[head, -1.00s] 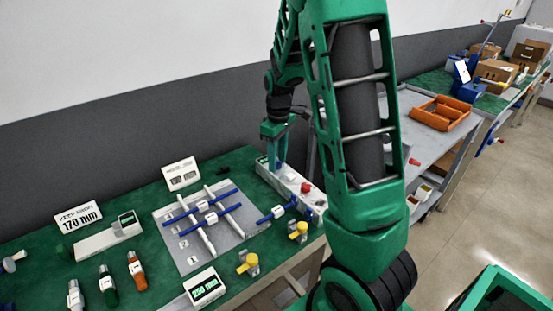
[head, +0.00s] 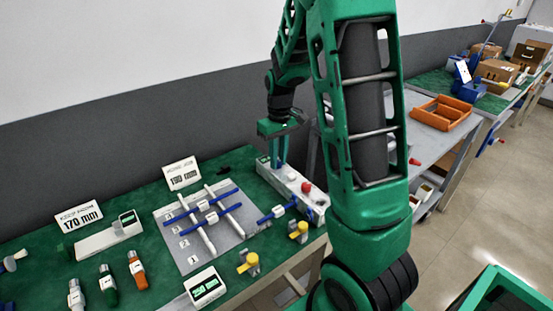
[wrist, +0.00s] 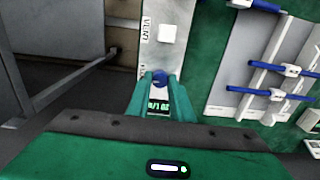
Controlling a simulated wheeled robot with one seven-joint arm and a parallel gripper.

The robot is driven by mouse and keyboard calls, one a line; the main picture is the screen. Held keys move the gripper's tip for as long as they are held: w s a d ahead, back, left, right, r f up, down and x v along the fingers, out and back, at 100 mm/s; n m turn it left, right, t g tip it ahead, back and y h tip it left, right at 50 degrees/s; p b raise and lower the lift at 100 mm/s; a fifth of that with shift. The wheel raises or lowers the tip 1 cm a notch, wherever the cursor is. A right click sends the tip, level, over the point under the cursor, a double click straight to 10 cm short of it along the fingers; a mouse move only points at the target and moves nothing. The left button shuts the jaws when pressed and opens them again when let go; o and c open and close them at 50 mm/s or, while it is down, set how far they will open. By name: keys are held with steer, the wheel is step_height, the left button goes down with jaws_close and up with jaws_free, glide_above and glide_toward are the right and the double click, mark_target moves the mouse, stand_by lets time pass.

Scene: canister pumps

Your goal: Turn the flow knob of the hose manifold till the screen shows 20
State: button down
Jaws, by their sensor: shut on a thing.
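The hose manifold (head: 292,184) is a long pale box on the green bench, with a red knob (head: 306,187) near its front end. In the wrist view a blue knob (wrist: 160,78) sits between the two fingers of my gripper (wrist: 163,88), which are shut on it. A small dark screen (wrist: 158,105) with green characters lies just below the knob, partly framed by the fingers; its reading is too small to be sure of. In the head view my gripper (head: 278,163) points down at the far end of the manifold, hiding the knob there.
A grey board with blue and white bars (head: 205,255) lies left of the manifold. Yellow fittings (head: 299,230) stand by its front end. A sign reading 170 mm (head: 79,216) and several connectors are further left. A grey cart (head: 420,150) is to the right.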

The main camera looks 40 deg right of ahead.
steer(key=m, duration=0.4)
steer(key=shift+m, duration=1.7)
steer(key=c, duration=1.6)
jaws_free()
steer(key=shift+o, duration=0.2)
steer(key=shift+r, duration=0.1)
step_height(320, 180, up, 11)
steer(key=shift+f, duration=0.2)
